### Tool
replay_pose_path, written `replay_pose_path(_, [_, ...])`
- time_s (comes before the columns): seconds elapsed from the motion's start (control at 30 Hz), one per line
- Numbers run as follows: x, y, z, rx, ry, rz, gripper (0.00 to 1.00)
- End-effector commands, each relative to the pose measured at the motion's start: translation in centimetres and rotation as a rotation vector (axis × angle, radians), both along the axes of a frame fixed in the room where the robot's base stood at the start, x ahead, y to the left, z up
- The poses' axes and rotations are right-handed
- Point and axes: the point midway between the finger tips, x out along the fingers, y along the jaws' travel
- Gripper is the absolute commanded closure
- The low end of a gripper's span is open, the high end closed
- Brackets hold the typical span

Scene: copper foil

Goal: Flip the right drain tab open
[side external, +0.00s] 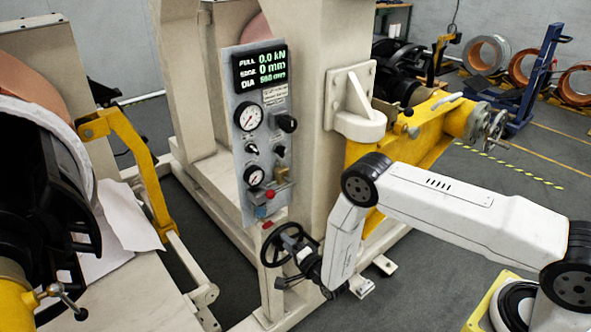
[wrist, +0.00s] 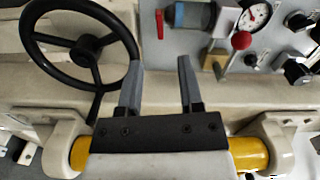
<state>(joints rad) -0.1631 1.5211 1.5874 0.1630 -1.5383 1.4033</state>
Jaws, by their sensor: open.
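A small red tab (wrist: 159,23) stands at the left end of a blue-grey cylinder (wrist: 192,16) in the wrist view. I cannot tell for certain that it is the right drain tab, nor how far it is turned. The panel's small fittings show in the side view below the lower gauge, with a red knob (side external: 270,194) and a blue part (side external: 261,212). My gripper (wrist: 160,64) is open and empty, its fingertips below the red tab in the wrist picture and apart from it. In the side view my gripper (side external: 288,283) is low, beneath the panel and beside the handwheel.
A black handwheel (wrist: 128,58) is close to my left finger; it also shows in the side view (side external: 264,249). The grey panel (side external: 240,130) carries gauges, knobs and a display. A red ball knob (wrist: 241,40) and brass fitting (wrist: 215,60) lie right of my fingers.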

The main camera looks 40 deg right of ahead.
Motion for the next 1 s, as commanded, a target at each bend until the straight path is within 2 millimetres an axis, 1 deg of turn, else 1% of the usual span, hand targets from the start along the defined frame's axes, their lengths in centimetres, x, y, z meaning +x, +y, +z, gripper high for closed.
replay_pose_path(0.27, [0.0, 0.0, 0.0, 0.030, 0.000, 0.000, 0.53])
replay_pose_path(0.47, [0.6, 0.0, 0.0, 0.029, 0.000, 0.000, 0.53])
replay_pose_path(0.67, [2.1, 0.0, 0.0, 0.029, -0.001, -0.001, 0.53])
replay_pose_path(1.0, [5.6, 0.0, 0.0, 0.027, -0.002, -0.001, 0.53])
